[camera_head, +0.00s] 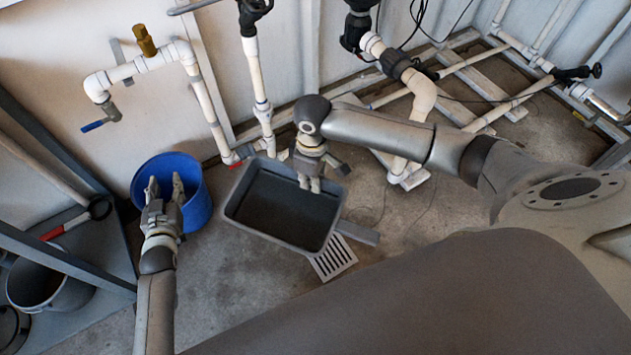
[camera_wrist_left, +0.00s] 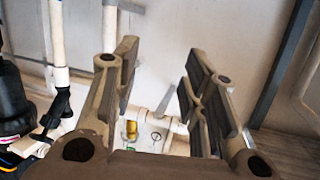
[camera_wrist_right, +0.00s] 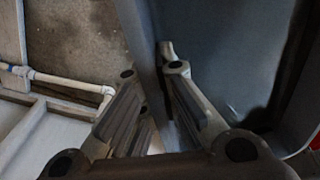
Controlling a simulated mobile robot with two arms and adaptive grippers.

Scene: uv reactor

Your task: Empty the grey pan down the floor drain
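The grey pan (camera_head: 233,208) is a rectangular tub with dark contents, in the middle of the head view. Its lower right corner overlaps the slotted floor drain grate (camera_head: 335,260) in the picture. My right gripper (camera_head: 309,184) is at the pan's far right rim. In the right wrist view its fingers (camera_wrist_right: 152,80) straddle the pan wall (camera_wrist_right: 146,45), one on each side, closed in on it. The fingertip contact is partly hidden. My left gripper (camera_head: 165,186) is open and empty above the blue bucket; its spread fingers (camera_wrist_left: 157,85) show in the left wrist view.
The blue bucket (camera_head: 199,207) stands left of the pan. White pipes (camera_head: 205,105) with a blue-handled valve (camera_head: 93,126) line the wall behind. A metal rack (camera_head: 75,262) with a grey pot (camera_head: 75,294) is at left. The floor (camera_head: 245,300) in front of the pan is bare.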

